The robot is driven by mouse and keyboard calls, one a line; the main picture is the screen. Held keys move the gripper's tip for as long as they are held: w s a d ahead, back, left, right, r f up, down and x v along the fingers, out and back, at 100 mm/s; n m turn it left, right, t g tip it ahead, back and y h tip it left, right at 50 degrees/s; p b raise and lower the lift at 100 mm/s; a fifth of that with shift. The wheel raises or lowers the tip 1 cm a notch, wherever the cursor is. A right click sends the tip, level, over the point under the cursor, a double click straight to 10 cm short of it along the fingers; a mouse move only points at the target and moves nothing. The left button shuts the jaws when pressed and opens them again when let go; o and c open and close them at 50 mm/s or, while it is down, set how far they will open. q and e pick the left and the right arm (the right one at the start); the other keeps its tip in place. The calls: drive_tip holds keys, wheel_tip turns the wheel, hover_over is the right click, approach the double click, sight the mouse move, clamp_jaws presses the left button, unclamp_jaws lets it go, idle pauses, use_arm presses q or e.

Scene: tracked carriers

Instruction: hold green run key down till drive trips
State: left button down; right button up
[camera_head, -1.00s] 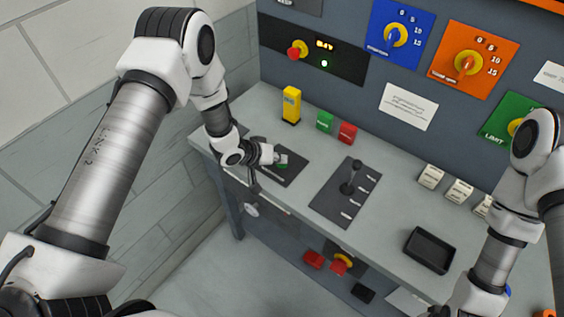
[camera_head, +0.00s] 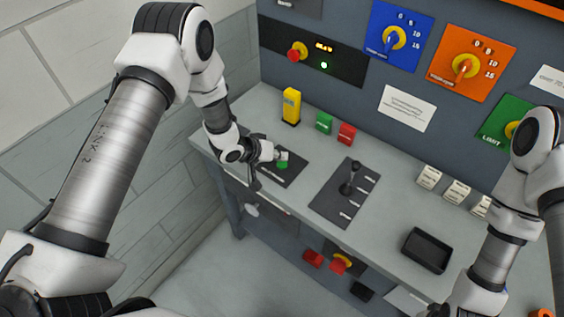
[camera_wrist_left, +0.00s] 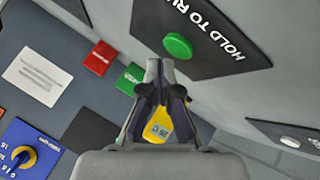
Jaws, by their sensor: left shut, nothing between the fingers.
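The green run key (camera_head: 282,164) is a round button on a dark plate on the bench. In the left wrist view the key (camera_wrist_left: 177,46) stands clear of the fingers on the plate marked HOLD TO RUN (camera_wrist_left: 225,35). My left gripper (camera_head: 284,155) is shut and empty, with its tips just beside and above the key. In the left wrist view the closed fingertips (camera_wrist_left: 160,64) show a gap to the key. My right gripper is out of view.
A yellow meter (camera_head: 291,106), a green block (camera_head: 324,122) and a red block (camera_head: 346,133) stand behind the plate. A lever (camera_head: 352,177) on a dark plate is to the right. A black tray (camera_head: 428,250) lies near the front edge.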

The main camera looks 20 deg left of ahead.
sight(280, 164)
use_arm(q)
wheel_tip(280, 164, up, 5)
drive_tip(key=p, duration=0.4)
idle(1.5)
